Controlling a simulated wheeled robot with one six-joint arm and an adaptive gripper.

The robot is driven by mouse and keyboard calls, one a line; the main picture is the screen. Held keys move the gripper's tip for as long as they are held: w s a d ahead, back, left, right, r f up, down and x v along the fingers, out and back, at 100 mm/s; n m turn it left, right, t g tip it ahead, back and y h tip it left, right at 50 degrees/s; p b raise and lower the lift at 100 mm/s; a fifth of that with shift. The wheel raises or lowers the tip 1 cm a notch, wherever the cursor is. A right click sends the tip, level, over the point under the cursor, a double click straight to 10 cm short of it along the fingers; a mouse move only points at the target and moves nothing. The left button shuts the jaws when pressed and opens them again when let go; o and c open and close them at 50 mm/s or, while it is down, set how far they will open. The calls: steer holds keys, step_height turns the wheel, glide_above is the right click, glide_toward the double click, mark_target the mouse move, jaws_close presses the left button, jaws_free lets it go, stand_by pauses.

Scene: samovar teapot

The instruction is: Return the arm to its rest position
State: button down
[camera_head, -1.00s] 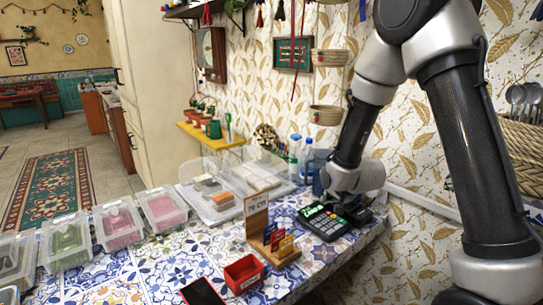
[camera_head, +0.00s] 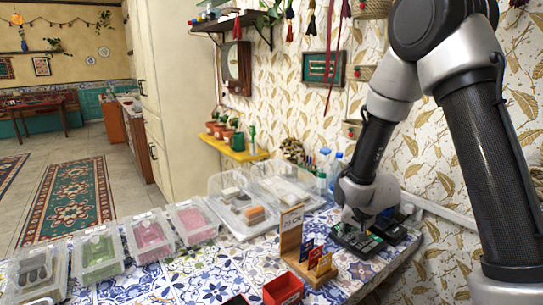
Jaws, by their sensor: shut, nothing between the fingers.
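My arm comes down from the upper right, with its silver wrist above the table's far right corner. My gripper (camera_head: 353,220) points down over the dark card terminal (camera_head: 350,241) and hides part of it. The fingers are small and dark against the terminal, and the gripper is shut with nothing held. I cannot tell whether the fingertips touch the terminal. The tiled table (camera_head: 205,272) lies below and to the left of the gripper.
A wooden card stand (camera_head: 291,238) and a red box (camera_head: 283,289) are left of the terminal. Clear bins (camera_head: 238,204) and lidded boxes (camera_head: 148,236) line the table's far side. Bottles (camera_head: 334,170) stand behind my wrist. The patterned wall (camera_head: 425,150) is close on the right.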

steer(key=s+g, duration=0.1)
steer(key=s, duration=0.1)
steer(key=s+d+n+g, duration=0.1)
steer(key=s, duration=0.1)
steer(key=s+n, duration=0.1)
steer(key=s, duration=0.1)
steer(key=shift+d+f+g, duration=0.1)
steer(key=shift+d+g, duration=0.05)
steer(key=shift+g, duration=0.25)
steer(key=s+d+r+n, duration=0.1)
steer(key=s+d+r, duration=0.5)
steer(key=s+r, duration=0.5)
steer(key=s+d+r+n+t+h, duration=0.1)
steer(key=s+d+r, duration=0.5)
steer(key=s+r, duration=0.6)
step_height(320, 180, up, 3)
steer(key=shift+s+r, duration=0.1)
steer(key=shift+s, duration=0.1)
